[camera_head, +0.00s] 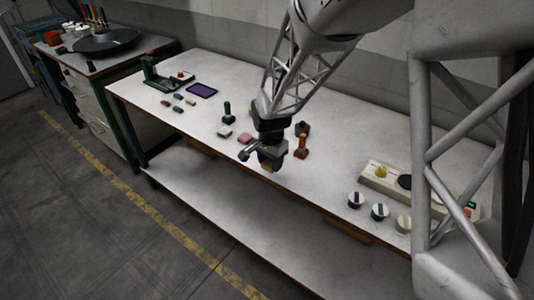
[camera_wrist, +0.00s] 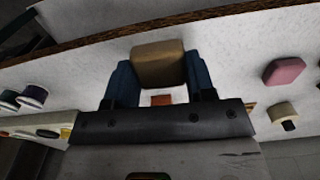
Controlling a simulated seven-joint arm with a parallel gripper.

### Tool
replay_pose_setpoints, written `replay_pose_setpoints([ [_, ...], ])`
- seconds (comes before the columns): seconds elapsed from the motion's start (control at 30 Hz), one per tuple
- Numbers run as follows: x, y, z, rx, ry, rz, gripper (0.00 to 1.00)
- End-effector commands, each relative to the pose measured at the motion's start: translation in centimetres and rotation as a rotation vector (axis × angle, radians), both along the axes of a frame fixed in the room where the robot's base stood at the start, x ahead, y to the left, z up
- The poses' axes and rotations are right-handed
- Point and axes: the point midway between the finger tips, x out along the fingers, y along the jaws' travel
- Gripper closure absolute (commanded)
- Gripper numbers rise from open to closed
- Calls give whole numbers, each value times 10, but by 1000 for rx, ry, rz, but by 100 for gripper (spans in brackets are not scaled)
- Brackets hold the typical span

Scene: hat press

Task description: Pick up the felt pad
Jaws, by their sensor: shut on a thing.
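The felt pad (camera_wrist: 158,64) is a tan-brown block with rounded corners. In the wrist view it sits between the two blue fingers of my gripper (camera_wrist: 160,75), which are shut on its sides. In the head view my gripper (camera_head: 271,160) is near the front edge of the white table, left of an orange-handled tool. The pad is mostly hidden by the gripper there. I cannot tell how far it is above the tabletop.
A pink block (camera_head: 245,138) and a pale block (camera_head: 224,133) lie left of my gripper, with a dark-handled stamp (camera_head: 227,114) behind. The orange tool (camera_head: 301,147) stands close on the right. Striped round knobs (camera_head: 379,211) and a control panel (camera_head: 385,180) are farther right.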

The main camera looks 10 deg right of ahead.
Motion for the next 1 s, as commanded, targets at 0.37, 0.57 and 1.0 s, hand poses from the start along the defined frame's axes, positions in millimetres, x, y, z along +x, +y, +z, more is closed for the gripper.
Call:
replay_pose_setpoints([
  [0.37,-25,-3,3,0,-1,0,73],
  [0.57,-27,-3,3,0,0,0,73],
  [1.0,-27,-3,3,0,0,0,73],
])
